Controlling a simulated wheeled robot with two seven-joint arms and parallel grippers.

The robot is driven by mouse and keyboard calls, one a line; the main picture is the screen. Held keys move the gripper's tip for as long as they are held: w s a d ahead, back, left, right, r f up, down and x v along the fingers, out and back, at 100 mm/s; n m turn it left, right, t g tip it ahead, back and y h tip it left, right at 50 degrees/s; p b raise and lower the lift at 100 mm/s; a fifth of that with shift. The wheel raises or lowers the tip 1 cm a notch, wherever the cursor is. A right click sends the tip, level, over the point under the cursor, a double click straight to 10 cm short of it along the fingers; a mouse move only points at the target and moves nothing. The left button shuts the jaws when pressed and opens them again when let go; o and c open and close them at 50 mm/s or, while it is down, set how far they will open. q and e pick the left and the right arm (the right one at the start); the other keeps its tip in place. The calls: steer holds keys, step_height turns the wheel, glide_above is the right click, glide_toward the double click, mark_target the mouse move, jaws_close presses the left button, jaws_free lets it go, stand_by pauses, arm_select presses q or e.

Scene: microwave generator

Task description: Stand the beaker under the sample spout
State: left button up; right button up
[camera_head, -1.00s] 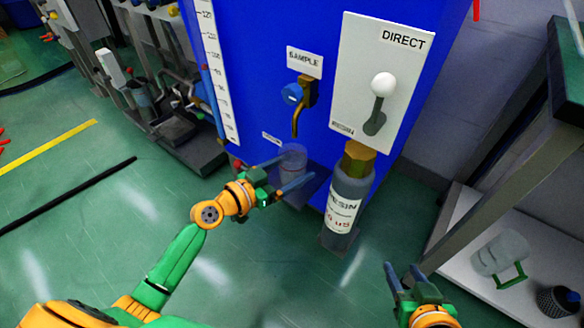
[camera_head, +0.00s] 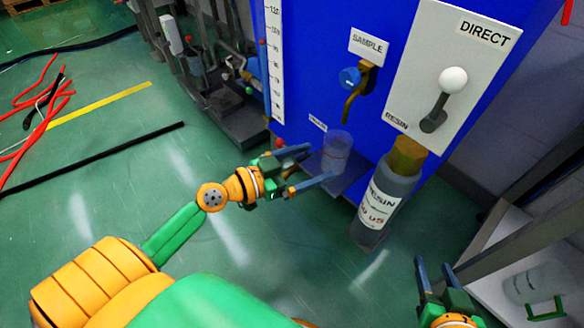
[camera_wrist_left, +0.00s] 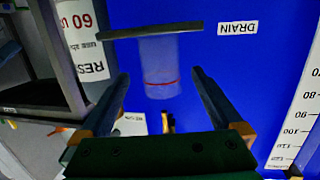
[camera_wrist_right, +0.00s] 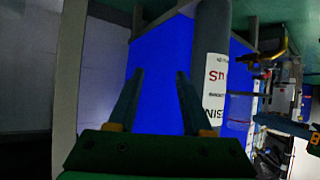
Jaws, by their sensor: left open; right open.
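The clear beaker (camera_head: 336,152) with a red line stands upright on the small dark shelf (camera_head: 350,182) on the blue machine. The brass sample spout (camera_head: 353,105), with its blue knob, hangs just above it; I cannot tell whether they line up exactly. In the left wrist view the beaker (camera_wrist_left: 158,65) appears upside down against the shelf (camera_wrist_left: 150,30). My left gripper (camera_head: 322,163) is open in front of the beaker, with fingertips apart on either side of its image and not closed on it. My right gripper (camera_head: 434,264) is open and empty at lower right.
Cables and a yellow strip lie on the open floor at left.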

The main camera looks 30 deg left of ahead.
arm_select(q)
steer(key=f+b+v, duration=0.1)
steer(key=v, duration=0.4)
steer(key=d+r+n+t+y, duration=0.3)
steer(key=d+r+t+y, duration=0.1)
steer(key=d, duration=0.4)
steer(key=shift+d+r, duration=0.4)
steer(key=shift+r, duration=0.5)
arm_select(e)
steer(key=w+a+r+t+y, duration=0.2)
steer(key=r+t, duration=0.4)
steer(key=r, duration=0.5)
steer(key=shift+w+n+t, duration=0.3)
steer(key=shift+w, duration=0.35)
arm_select(q)
steer(key=shift+w, duration=0.1)
